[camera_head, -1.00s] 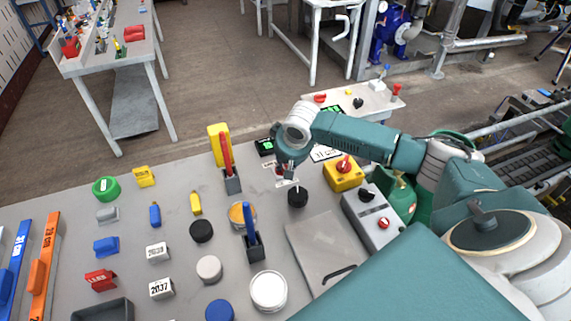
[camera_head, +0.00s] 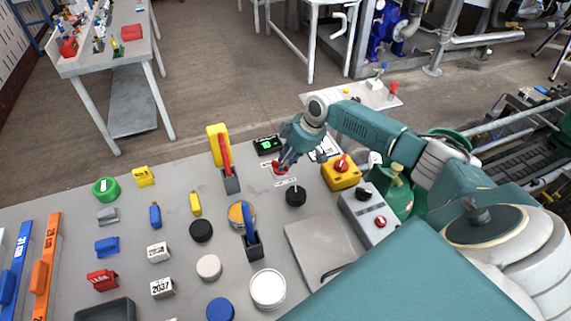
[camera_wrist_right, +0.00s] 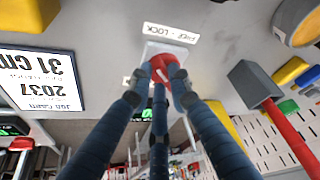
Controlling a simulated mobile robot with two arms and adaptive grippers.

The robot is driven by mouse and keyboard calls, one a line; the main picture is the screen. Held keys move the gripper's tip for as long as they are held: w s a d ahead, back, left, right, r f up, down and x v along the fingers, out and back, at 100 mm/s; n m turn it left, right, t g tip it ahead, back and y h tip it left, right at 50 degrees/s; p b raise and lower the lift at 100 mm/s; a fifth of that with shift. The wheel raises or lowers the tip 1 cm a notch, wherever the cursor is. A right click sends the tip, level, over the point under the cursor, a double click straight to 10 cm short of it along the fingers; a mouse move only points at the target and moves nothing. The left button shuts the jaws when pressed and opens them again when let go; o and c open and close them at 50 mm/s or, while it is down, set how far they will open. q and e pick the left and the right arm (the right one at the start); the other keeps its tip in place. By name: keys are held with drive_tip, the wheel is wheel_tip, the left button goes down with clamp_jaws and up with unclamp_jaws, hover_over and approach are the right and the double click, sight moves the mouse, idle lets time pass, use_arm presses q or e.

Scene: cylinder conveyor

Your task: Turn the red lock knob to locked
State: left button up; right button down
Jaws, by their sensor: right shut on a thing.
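The red lock knob (camera_head: 276,168) sits on a small pale plate at the far part of the grey table. In the right wrist view the red knob (camera_wrist_right: 160,67) is between the fingers, below a white label (camera_wrist_right: 171,32) with the words FREE and LOCK. My right gripper (camera_head: 282,164) reaches down to it from the upper right and is shut on it; its fingertips (camera_wrist_right: 158,85) touch the knob's sides. The fingers cover part of the knob, so I cannot tell which way it points. My left gripper is not in view.
A black knob (camera_head: 296,195) stands just in front of the red one. A red-handled lever (camera_head: 226,155) is to the left, a yellow box with a red knob (camera_head: 342,170) to the right, and a small green display (camera_head: 267,144) behind. Several loose pieces lie further left.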

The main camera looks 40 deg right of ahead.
drive_tip(key=n+b, duration=0.1)
drive_tip(key=n+g+y+b, duration=0.1)
drive_tip(key=n+b, duration=0.1)
drive_tip(key=w+n+b, duration=0.1)
drive_tip(key=n+b, duration=0.1)
drive_tip(key=shift+d+f+g+y, duration=0.15)
drive_tip(key=shift+f+g+y, duration=0.05)
drive_tip(key=shift+g+y, duration=0.1)
drive_tip(key=shift+w+d+r+n+g+b, duration=0.1)
drive_tip(key=shift+n+g+b, duration=0.25)
drive_tip(key=shift+n+b, duration=0.65)
drive_tip(key=shift+w+r+n+g+b, duration=0.1)
drive_tip(key=shift+n+g+b, duration=0.25)
drive_tip(key=shift+n+b, duration=0.6)
drive_tip(key=c, duration=1.6)
unclamp_jaws()
drive_tip(key=v, duration=1.2)
drive_tip(key=shift+d, duration=0.2)
